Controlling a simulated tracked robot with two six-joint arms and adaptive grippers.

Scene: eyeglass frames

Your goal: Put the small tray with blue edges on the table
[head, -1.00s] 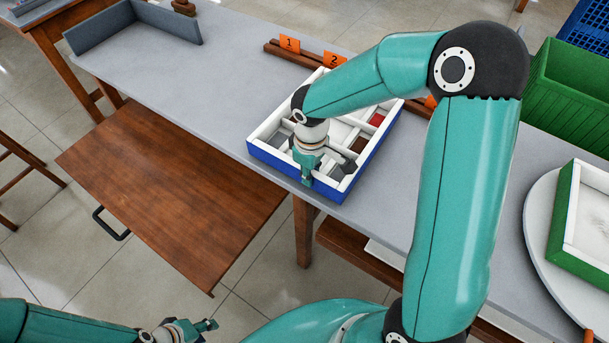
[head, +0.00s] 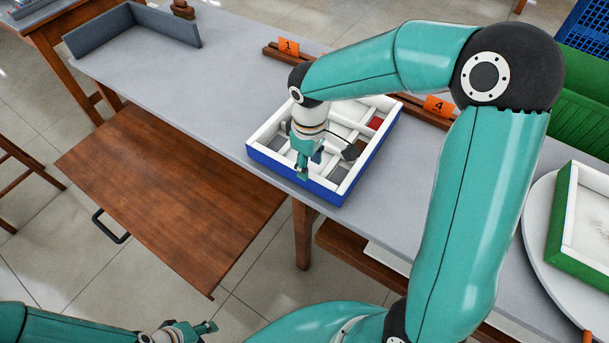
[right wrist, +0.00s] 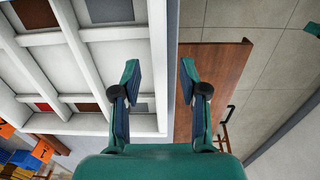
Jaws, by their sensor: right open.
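The small tray with blue edges (head: 325,196) lies flat on the grey table (head: 215,95), at the table's front edge. It has white inner walls and compartments with grey, brown and red patches. My right gripper (head: 305,170) is open at the tray's near side, fingers pointing down. In the right wrist view the open right gripper (right wrist: 159,82) has one finger on each side of the tray's wall (right wrist: 160,50) as seen; the exact height gap is unclear. My left gripper (head: 208,328) is low at the bottom left, away from the table, with its opening unclear.
A brown wooden board (head: 165,195) with a black handle lies in front of the table. Behind the tray runs a wooden rail with orange number signs (head: 439,106). A green-edged tray (head: 580,265) sits on a round white plate at right.

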